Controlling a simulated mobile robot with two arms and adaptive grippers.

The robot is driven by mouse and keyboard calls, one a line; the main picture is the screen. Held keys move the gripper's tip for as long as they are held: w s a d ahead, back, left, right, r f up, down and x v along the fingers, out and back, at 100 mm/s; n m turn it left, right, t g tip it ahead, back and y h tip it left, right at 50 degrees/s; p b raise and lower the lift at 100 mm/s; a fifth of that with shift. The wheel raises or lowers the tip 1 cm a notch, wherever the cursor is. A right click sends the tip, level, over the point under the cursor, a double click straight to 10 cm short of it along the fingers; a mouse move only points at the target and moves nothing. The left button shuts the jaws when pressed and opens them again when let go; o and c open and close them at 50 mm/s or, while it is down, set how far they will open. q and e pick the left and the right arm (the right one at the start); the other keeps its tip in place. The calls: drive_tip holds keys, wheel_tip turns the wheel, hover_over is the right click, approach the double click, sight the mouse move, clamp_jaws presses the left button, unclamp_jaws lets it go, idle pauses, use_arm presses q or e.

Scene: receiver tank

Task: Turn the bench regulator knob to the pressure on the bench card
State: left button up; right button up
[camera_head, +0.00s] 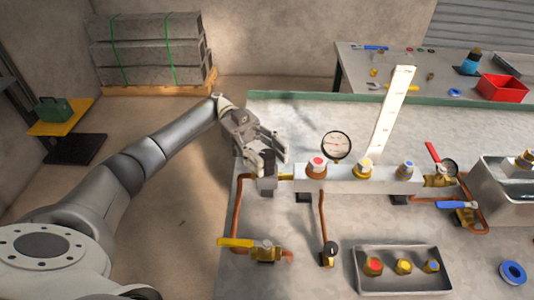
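A grey manifold block (340,178) runs along the bench, with a round dial gauge (336,145) standing behind it. At its left end is a dark block-like part (268,166), which looks like the regulator knob. My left gripper (266,154) is right at this part, its fingers apart and on either side of it. I cannot tell whether they touch it, and they partly hide it. A tall white card (390,115) with faint marks stands tilted behind the manifold; its writing is too small to read. My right gripper is not in view.
Red, yellow and blue capped fittings line the manifold. A grey tray (403,288) with several fittings, a yellow-handled valve (262,250) and a blue tape roll (513,273) occupy the front. A metal basin (500,205) is at right. Another table behind holds a red bin (502,88).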

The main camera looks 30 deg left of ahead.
sight(267, 154)
use_arm(q)
drive_tip(key=shift+o, duration=0.4)
wheel_tip(267, 154, up, 10)
idle(0.4)
